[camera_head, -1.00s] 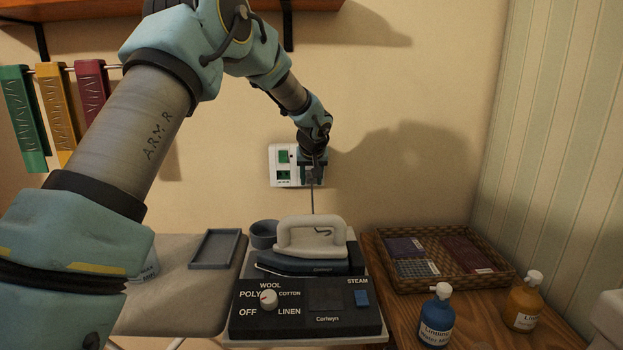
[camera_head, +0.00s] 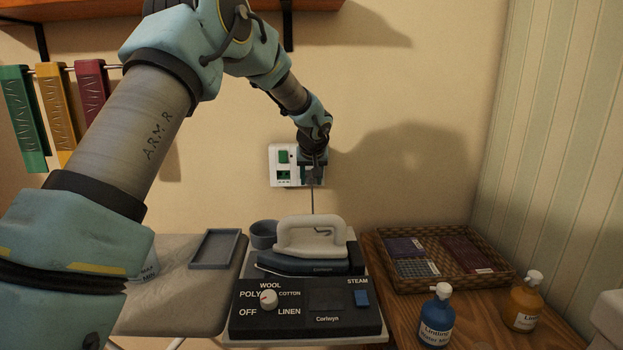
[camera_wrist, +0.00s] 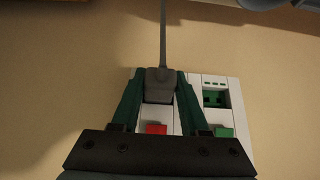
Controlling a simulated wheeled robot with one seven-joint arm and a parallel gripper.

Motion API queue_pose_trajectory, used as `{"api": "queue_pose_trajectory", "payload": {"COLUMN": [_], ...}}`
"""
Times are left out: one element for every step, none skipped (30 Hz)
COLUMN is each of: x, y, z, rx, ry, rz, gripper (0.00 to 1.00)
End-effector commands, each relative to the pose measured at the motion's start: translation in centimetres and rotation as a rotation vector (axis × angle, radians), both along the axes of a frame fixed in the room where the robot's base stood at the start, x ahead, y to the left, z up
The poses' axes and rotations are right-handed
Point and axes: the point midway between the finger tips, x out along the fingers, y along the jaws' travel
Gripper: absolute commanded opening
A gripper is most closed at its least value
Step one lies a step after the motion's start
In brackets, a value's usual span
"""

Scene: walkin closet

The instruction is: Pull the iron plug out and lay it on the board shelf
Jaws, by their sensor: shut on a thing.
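The iron plug (camera_wrist: 160,85) is grey, with its cord running from it. In the wrist view my gripper (camera_wrist: 160,78) is shut on it, one green finger on each side. The plug is at the white wall socket (camera_head: 283,180); I cannot tell whether it is fully seated. In the head view my gripper (camera_head: 313,168) covers the socket's right part, and the cord (camera_head: 313,203) hangs down behind the iron (camera_head: 312,240). The iron rests on its black base (camera_head: 305,308). The ironing board (camera_head: 180,290) is at left, with a shallow grey tray (camera_head: 215,249) on it.
A grey cup (camera_head: 263,235) stands behind the iron. A wicker tray (camera_head: 445,285) with folded cloths, a blue bottle (camera_head: 436,318) and an orange bottle (camera_head: 523,305) are on the wooden top at right. A shelf (camera_head: 180,10) is above.

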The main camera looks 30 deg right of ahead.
Motion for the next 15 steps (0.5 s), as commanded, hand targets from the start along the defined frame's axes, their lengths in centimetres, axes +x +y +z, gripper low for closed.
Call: {"api": "queue_pose_trajectory", "payload": {"x": [-0.05,-0.10,-0.18,-0.25,-0.32,-0.43,-0.50,-0.57,-0.65,-0.72,-0.77,-0.84,-0.90,-0.96,-1.04], "y": [0.00,0.02,0.05,0.08,0.11,0.16,0.19,0.21,0.25,0.28,0.30,0.34,0.36,0.39,0.43], "z": [-0.01,-0.02,-0.03,-0.04,-0.06,-0.08,-0.10,-0.11,-0.11,-0.10,-0.08,-0.06,-0.04,-0.03,-0.02], "rx": [0.000,0.000,0.000,0.000,0.000,0.000,0.000,0.000,0.000,0.000,0.000,0.000,0.000,0.000,0.000], "ry": [0.000,0.000,0.000,0.000,0.000,0.001,0.001,0.001,0.001,0.001,0.001,0.000,0.000,0.000,0.000], "rz": [0.000,0.000,0.000,0.000,0.000,0.000,0.000,0.000,0.000,0.000,0.000,0.000,0.000,0.000,0.000], "gripper": [0.00,0.00,0.00,0.00,0.00,0.00,0.00,0.00,0.00,0.00,0.00,0.00,0.00,0.00,0.00]}}
